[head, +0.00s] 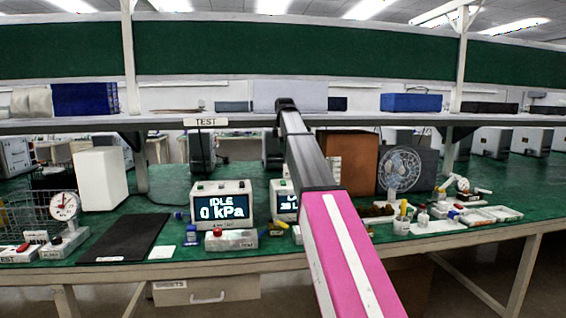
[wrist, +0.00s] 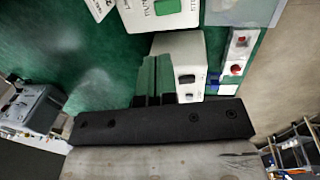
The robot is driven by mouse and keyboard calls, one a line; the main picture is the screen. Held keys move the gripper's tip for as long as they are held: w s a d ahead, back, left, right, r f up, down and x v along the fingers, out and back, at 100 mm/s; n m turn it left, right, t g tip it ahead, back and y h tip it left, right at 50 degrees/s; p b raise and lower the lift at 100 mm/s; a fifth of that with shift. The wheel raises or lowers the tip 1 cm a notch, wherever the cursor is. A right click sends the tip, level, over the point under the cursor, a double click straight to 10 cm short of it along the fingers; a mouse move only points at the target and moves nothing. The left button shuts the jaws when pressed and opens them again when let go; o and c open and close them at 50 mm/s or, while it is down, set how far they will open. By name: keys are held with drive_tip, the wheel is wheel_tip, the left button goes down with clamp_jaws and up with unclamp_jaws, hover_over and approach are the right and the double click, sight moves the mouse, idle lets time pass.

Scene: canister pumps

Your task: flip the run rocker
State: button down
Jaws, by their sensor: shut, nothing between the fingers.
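My gripper shows at the lower middle of the wrist view (wrist: 158,65), its slim dark fingers shut with nothing between them. The fingers are beside a white box (wrist: 190,55) with two dark switch-like parts (wrist: 186,79) on its near face; I cannot tell whether one is the run rocker. A green block (wrist: 168,6) sits on a white labelled plate at the top edge, cut off by the frame. In the head view a display box (head: 222,203) reads IDLE and 0 kPa. A second display box (head: 281,208) is partly hidden by my arm, and my gripper is not discernible there.
A box with a red button (head: 230,239) stands in front of the display box. A black mat (head: 125,237), dial gauge (head: 65,206) and white block (head: 101,178) are at left. A fan (head: 400,170) and small bottles (head: 423,216) are at right. A shelf (head: 230,124) spans above.

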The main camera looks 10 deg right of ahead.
sight(283, 182)
drive_tip(key=f, duration=0.4)
drive_tip(key=w+f, duration=0.1)
drive_tip(key=f, duration=0.8)
drive_tip(key=shift+w, duration=0.4)
drive_tip(key=shift+f, duration=0.2)
drive_tip(key=shift+s+r, duration=0.15)
drive_tip(key=shift+s, duration=0.6)
